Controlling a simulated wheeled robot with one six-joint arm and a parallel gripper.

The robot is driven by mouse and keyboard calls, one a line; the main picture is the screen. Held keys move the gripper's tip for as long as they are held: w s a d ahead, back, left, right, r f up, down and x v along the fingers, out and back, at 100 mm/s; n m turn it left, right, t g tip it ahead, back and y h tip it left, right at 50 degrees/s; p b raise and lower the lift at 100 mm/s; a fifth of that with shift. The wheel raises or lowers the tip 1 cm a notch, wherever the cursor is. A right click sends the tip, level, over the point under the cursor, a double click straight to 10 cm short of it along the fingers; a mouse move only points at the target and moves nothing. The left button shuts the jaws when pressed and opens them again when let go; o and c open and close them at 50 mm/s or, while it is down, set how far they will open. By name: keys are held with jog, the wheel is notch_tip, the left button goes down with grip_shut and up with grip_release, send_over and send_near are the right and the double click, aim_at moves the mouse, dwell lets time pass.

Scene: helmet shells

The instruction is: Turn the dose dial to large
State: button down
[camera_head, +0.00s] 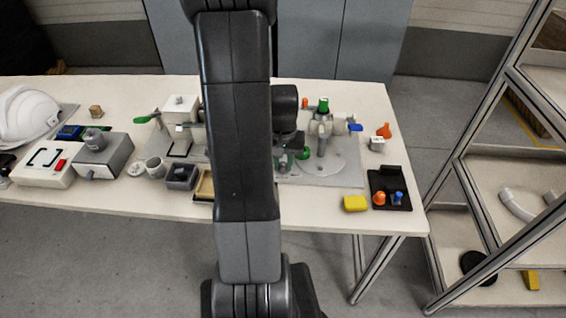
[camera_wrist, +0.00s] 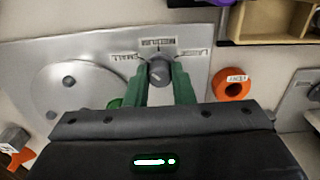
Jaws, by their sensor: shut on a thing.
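The dose dial is a grey round knob (camera_wrist: 159,74) on a light grey plate in the wrist view. Three small labels sit around its far side: a left one (camera_wrist: 124,57), a middle one (camera_wrist: 158,43) and a right one (camera_wrist: 193,51). They appear upside down and are too small to read surely, and I cannot tell which one the knob points at. My gripper (camera_wrist: 160,83) has its green fingers shut on the knob, one on each side. In the head view my gripper (camera_head: 290,160) is low over the plate, and my arm hides much of that area.
A large flat disc (camera_wrist: 82,92) lies left of the dial in the wrist view. An orange round part (camera_wrist: 232,85) is close on the right, and a wooden tray (camera_wrist: 272,20) is beyond. In the head view, a yellow block (camera_head: 355,203) and a black tray (camera_head: 404,181) stand at the right.

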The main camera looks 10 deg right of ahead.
aim_at(283, 164)
jog(key=m, duration=0.5)
jog(key=shift+m+b, duration=0.3)
jog(key=shift+b, duration=0.1)
jog(key=m, duration=0.5)
jog(key=shift+b, duration=0.3)
jog(key=m, duration=0.5)
jog(key=shift+m, duration=0.4)
jog(key=shift+m+b, duration=0.3)
jog(key=shift+m, duration=2)
jog(key=c, duration=1.2)
grip_release()
jog(key=shift+c, duration=0.2)
notch_tip(283, 164, up, 14)
jog(key=p, duration=0.1)
